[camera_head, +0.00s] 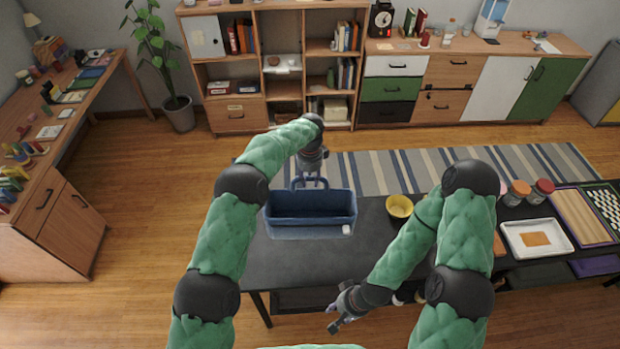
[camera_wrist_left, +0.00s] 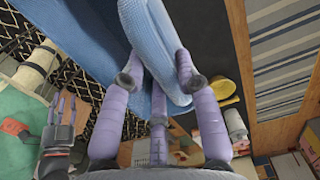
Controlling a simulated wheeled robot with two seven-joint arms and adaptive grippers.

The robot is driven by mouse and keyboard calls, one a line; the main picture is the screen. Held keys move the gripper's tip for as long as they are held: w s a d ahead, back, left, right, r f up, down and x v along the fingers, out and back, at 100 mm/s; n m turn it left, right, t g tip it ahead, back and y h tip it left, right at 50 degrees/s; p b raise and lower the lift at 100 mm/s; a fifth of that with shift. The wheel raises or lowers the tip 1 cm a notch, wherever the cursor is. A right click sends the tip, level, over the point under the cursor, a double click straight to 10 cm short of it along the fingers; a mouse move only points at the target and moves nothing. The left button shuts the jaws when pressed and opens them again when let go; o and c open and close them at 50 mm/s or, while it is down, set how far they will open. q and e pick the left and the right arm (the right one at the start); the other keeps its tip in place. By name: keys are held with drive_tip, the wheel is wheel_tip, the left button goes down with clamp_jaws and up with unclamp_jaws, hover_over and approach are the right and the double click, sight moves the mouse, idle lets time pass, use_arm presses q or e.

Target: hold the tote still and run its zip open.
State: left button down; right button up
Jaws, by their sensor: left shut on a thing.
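The blue tote (camera_head: 310,222) stands on the dark table, with a dark hollow showing in its top and a handle arching at the back. A small white piece (camera_head: 347,229) lies at its front right corner; I cannot tell if it is the zip pull. My left gripper (camera_head: 316,178) reaches down behind the tote at the handle. In the left wrist view its purple fingers (camera_wrist_left: 158,78) close on blue tote material. My right gripper (camera_head: 336,322) hangs low in front of the table's front edge, apart from the tote; its fingers are too small to read. The zip track is not clear.
A yellow cup (camera_head: 399,206) stands right of the tote on the black table (camera_head: 290,258). Lidded jars (camera_head: 519,190), a white tray (camera_head: 512,228) and a checkered board (camera_head: 606,200) are farther right. The tabletop left and front of the tote is bare.

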use_arm(q)
drive_tip(key=b, duration=0.8)
hover_over(310, 211)
drive_tip(key=shift+w+f, duration=0.1)
drive_tip(key=shift+f, duration=6.1)
